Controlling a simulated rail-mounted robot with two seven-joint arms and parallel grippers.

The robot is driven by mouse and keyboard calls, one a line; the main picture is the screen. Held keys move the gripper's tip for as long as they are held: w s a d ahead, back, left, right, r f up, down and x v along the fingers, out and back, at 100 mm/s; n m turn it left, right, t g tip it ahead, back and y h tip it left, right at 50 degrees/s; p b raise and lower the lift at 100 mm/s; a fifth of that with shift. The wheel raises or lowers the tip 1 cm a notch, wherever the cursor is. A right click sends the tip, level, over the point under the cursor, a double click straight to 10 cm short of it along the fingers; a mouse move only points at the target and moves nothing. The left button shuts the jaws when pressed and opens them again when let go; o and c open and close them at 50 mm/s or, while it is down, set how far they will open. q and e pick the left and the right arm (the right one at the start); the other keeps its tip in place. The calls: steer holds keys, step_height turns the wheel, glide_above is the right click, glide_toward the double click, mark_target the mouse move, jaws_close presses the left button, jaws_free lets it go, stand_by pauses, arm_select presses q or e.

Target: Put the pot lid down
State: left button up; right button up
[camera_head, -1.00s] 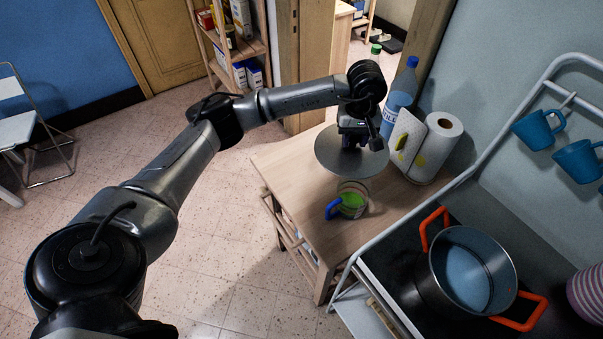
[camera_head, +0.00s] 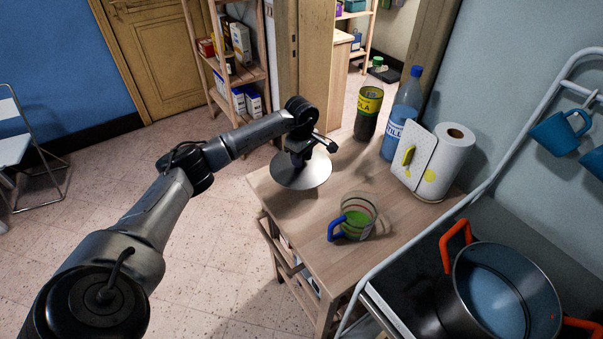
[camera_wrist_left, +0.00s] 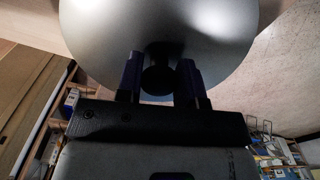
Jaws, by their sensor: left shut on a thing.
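The pot lid (camera_head: 313,175) is a round grey metal disc at the far left corner of the wooden table (camera_head: 290,215). My left gripper (camera_head: 296,160) is above it, shut on its knob. In the left wrist view the lid (camera_wrist_left: 110,30) fills the top, and the fingers of the gripper (camera_wrist_left: 158,78) close on the dark knob from both sides. The lid is at or just above the table top; I cannot tell whether it touches. The pot (camera_head: 500,290), with orange handles, stands on the stove at the lower right. My right gripper is not in view.
A glass mug (camera_head: 358,215) with a blue handle and green contents stands mid-table. A dark can (camera_head: 368,112), a blue bottle (camera_head: 402,115) and a paper towel roll (camera_head: 448,165) line the back right. The table's left edge is close to the lid.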

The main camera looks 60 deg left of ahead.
mark_target(302, 171)
arm_select(q)
steer(key=shift+f+b, duration=0.3)
steer(key=shift+f, duration=2.5)
steer(key=shift+f, duration=0.15)
steer(key=o, duration=1)
steer(key=shift+r, duration=0.5)
step_height(302, 171, up, 11)
steer(key=shift+r+p, duration=0.2)
steer(key=shift+p, duration=0.7)
